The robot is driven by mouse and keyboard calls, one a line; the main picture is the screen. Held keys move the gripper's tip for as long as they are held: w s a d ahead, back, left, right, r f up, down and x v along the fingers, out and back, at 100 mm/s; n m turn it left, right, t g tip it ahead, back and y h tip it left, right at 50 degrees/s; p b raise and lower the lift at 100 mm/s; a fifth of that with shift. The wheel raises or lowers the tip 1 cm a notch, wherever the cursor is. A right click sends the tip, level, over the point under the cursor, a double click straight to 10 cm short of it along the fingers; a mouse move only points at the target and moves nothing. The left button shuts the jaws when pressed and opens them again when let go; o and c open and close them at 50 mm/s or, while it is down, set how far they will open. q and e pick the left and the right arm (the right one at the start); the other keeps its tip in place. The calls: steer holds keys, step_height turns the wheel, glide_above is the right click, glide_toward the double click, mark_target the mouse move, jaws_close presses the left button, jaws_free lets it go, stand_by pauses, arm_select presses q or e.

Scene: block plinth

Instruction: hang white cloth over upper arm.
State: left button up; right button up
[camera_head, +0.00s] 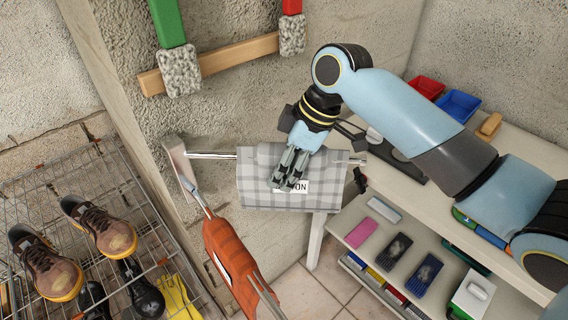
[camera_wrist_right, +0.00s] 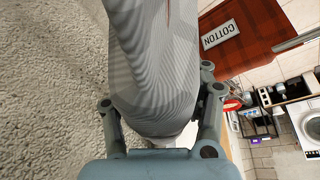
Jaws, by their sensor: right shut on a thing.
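The white cloth (camera_head: 255,187) is pale with grey checks and a label partly hidden by my gripper. It lies across the upper arm (camera_head: 211,156), a thin metal bar from a wall bracket (camera_head: 180,167); the bar shows at the cloth's left and right sides. My right gripper (camera_head: 289,178) is over the cloth's middle, shut on it. In the right wrist view the cloth (camera_wrist_right: 155,65) bulges between the fingers. An orange-red cloth (camera_head: 228,258) hangs over another arm of the same bracket, lower and nearer; its COTTON label shows in the right wrist view (camera_wrist_right: 219,34). My left gripper is out of view.
A wire rack (camera_head: 150,225) with shoes stands at the left. A white shelf unit (camera_head: 340,225) with brushes and boxes stands at the right, below my right arm. A wooden rail (camera_head: 225,60) is on the wall above. Tiled floor shows between rack and shelves.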

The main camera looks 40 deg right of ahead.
mark_target(284, 148)
steer(key=shift+f, duration=0.3)
steer(key=shift+f, duration=0.4)
steer(key=shift+b, duration=0.3)
steer(key=o, duration=1.7)
step_height(284, 148, up, 5)
steer(key=p, duration=0.5)
steer(key=shift+r+p, duration=0.1)
steer(key=shift+p, duration=0.3)
